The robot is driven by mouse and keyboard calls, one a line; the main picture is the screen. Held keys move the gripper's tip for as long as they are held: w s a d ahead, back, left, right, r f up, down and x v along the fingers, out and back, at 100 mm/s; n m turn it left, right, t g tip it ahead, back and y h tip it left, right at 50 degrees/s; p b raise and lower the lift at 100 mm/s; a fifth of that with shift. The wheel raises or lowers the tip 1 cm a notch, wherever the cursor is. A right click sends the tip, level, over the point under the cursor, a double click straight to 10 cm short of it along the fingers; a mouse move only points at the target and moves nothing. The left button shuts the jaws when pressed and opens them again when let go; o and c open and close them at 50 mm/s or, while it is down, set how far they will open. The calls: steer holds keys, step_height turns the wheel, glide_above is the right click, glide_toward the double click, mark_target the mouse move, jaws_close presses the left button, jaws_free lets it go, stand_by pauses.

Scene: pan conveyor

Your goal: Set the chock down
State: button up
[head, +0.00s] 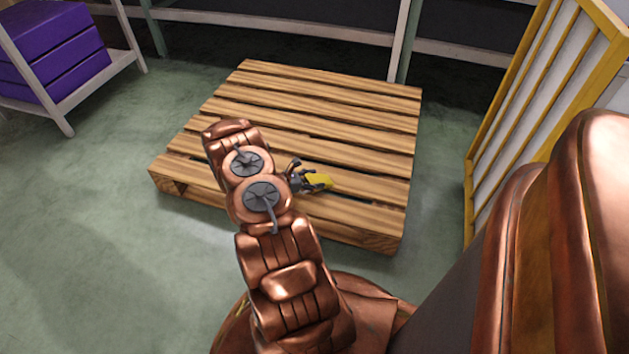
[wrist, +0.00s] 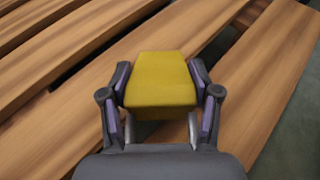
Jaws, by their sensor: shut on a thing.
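The chock is a yellow block (wrist: 160,82) held between the two fingers of my gripper (wrist: 160,88) in the wrist view. My gripper is shut on it, one finger on each side.
A yellow-framed fence (head: 510,105) stands to the right of the pallet. A rack with purple boxes (head: 55,45) is at the upper left. A pale rail and post (head: 402,40) stand behind the pallet. Most slats are bare, and green floor is clear at the left.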

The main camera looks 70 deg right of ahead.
steer(key=o, duration=1.4)
steer(key=shift+o, duration=0.2)
